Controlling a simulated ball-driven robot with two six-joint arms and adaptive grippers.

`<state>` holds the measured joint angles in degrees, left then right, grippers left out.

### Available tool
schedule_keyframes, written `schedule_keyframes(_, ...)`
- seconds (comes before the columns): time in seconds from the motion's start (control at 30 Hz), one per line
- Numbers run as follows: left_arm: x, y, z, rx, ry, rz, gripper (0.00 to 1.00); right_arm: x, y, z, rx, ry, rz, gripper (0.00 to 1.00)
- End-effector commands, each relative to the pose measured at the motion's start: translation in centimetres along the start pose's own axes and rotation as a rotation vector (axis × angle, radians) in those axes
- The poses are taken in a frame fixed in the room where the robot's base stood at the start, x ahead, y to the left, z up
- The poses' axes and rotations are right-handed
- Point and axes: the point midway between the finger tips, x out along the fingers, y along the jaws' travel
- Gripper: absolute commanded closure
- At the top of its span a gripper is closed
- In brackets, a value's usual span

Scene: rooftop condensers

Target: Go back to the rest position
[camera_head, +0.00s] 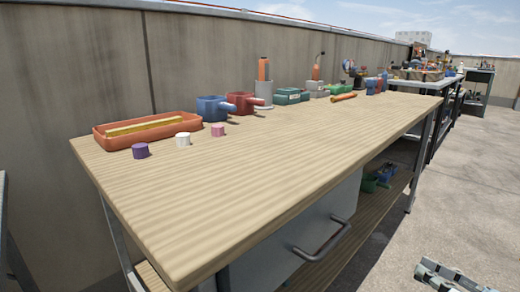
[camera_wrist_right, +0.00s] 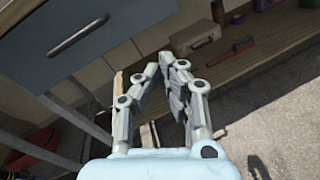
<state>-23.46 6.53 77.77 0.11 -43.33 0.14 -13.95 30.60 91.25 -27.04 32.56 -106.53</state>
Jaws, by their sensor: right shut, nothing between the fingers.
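My right gripper (camera_head: 450,276) shows at the bottom right corner of the head view, low beside the wooden workbench (camera_head: 250,190) and over the concrete floor. In the right wrist view my right gripper (camera_wrist_right: 161,66) has its fingertips together, with nothing held. It is apart from the bench, whose drawer and lower shelf show beyond it. The rest of the right arm is out of the head view. My left gripper is in neither view.
The bench's near top is bare. Along its back stand an orange tray (camera_head: 100,137), purple, white and pink pieces, a blue box (camera_head: 212,109) and a red box (camera_head: 243,104). A grey drawer (camera_head: 290,245) with a handle hangs below. Free floor (camera_head: 445,190) lies right.

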Motion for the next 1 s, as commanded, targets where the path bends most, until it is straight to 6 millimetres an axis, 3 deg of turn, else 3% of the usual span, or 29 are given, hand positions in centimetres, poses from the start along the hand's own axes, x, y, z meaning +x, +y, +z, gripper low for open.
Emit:
schedule_keyframes(0.03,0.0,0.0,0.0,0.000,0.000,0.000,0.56,-1.2,-1.3,-3.8,0.209,0.011,-0.136,1.00)
schedule_keyframes(0.1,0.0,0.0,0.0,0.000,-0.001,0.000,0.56,-3.5,-3.1,-9.0,0.531,0.013,-0.343,1.00)
schedule_keyframes(0.2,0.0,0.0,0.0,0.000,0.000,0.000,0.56,-7.3,-4.4,-16.2,0.957,-0.016,-0.628,1.00)
schedule_keyframes(0.33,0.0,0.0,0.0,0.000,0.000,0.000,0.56,-13.2,-3.5,-25.1,1.452,-0.119,-1.000,1.00)
schedule_keyframes(0.5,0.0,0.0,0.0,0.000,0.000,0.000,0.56,-19.8,-0.2,-32.9,1.898,-0.344,-1.429,1.00)
schedule_keyframes(0.6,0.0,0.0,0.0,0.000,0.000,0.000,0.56,-22.8,1.6,-35.6,2.067,-0.522,-1.652,1.00)
schedule_keyframes(0.73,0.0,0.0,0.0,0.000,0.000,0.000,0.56,-26.1,2.9,-37.3,2.182,-0.784,-1.880,1.00)
schedule_keyframes(0.83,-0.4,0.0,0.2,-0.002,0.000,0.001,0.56,-27.2,3.6,-37.3,2.236,-0.966,-1.946,1.00)
schedule_keyframes(1.0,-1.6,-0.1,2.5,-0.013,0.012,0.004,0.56,-29.3,4.8,-36.6,2.251,-0.962,-1.926,1.00)
